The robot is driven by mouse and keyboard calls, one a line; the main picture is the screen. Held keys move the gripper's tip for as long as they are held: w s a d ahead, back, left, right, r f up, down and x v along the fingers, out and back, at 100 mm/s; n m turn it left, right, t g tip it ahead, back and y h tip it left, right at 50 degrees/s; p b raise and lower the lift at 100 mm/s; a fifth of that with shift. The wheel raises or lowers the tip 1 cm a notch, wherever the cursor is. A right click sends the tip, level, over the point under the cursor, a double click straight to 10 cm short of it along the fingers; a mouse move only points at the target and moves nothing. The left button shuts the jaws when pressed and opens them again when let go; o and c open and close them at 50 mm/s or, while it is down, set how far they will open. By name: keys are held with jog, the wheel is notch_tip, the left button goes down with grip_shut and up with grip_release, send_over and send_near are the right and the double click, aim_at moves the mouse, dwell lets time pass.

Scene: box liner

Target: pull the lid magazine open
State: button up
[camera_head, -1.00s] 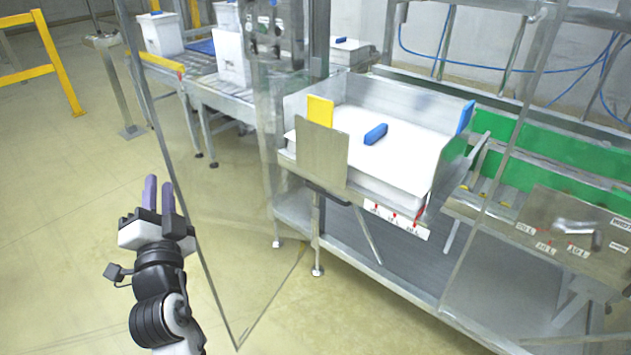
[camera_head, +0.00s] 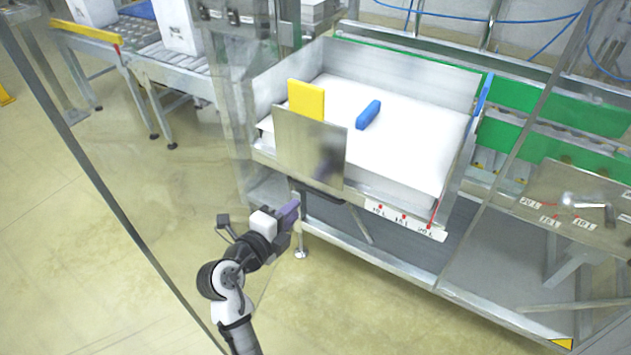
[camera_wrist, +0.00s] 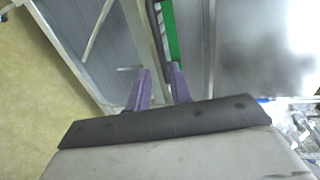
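The lid magazine (camera_head: 263,95) is a metal-walled tray with a stack of white lids (camera_head: 405,135). A blue block (camera_head: 368,114) lies on the lids and a yellow plate (camera_head: 306,101) stands at its front left. A steel plate (camera_head: 300,145) covers part of the front. A dark bar (camera_head: 332,197) shows below the plate, partly hidden. My gripper (camera_head: 290,211) is just below and left of the steel plate, pointing up and right. In the wrist view its two purple fingers (camera_wrist: 160,69) are apart with nothing visible between them. Contact with the magazine is not visible.
A label strip (camera_head: 404,219) with red marks runs along the magazine's front. A transparent panel edge (camera_head: 112,195) stands left of my arm. Roller conveyors (camera_head: 165,72) are at back left; a green conveyor (camera_head: 540,115) is at right. Floor around my arm is clear.

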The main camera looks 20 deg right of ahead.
aim_at(318, 187)
jog(key=p+x, duration=0.4)
jog(key=x, duration=0.8)
grip_shut()
